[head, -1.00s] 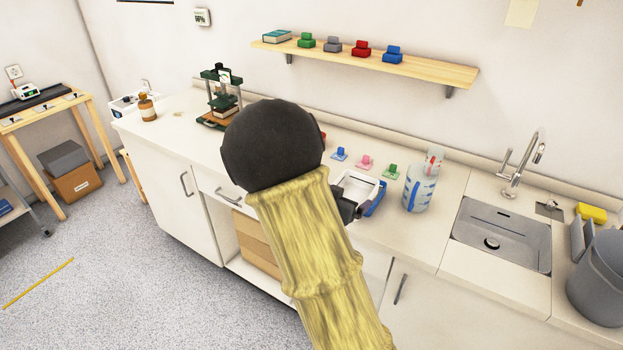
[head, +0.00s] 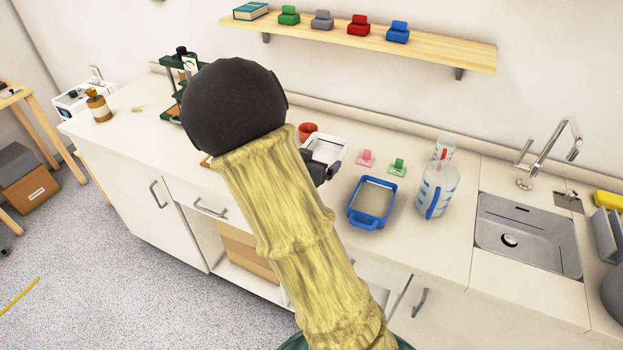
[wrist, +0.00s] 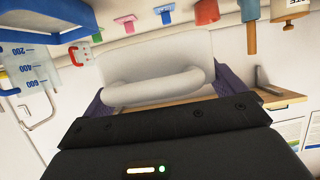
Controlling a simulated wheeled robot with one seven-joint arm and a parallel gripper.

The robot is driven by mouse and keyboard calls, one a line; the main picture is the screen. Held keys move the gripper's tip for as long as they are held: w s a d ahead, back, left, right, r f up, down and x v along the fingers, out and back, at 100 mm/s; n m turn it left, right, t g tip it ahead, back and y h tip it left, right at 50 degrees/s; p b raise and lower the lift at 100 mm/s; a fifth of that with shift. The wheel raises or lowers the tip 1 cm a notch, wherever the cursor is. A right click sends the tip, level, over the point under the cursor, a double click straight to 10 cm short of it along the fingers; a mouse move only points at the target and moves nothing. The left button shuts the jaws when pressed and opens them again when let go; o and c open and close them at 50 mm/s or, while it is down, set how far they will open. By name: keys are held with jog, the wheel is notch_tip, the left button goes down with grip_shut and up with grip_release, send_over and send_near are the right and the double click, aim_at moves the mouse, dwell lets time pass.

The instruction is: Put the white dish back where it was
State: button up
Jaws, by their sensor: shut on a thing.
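The white dish (head: 327,148) is held by my gripper (head: 322,170) over the counter, left of the blue dish (head: 366,222). In the wrist view the white dish (wrist: 155,58) fills the middle. Its rounded handle (wrist: 155,90) lies between the purple fingers of my gripper (wrist: 160,96), which are shut on it. My arm hides part of the dish and the counter in the head view. I cannot tell how high the dish is above the counter.
A red cup (head: 308,130) stands just behind the white dish. Pink (head: 366,157) and green (head: 397,166) small items sit to the right. A wooden shelf (head: 430,54) hangs above.

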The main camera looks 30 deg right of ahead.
jog(key=shift+w+a, duration=0.1)
jog(key=shift+w, duration=0.35)
jog(key=shift+s, duration=0.25)
notch_tip(320, 180, down, 5)
jog(key=shift+s+f+b, duration=0.1)
jog(key=shift+f+b, duration=0.05)
jog(key=shift+b, duration=0.45)
jog(key=shift+f, duration=0.4)
notch_tip(320, 180, down, 3)
jog(key=shift+f, duration=0.1)
jog(key=shift+w+f, duration=0.2)
jog(key=shift+f, duration=0.05)
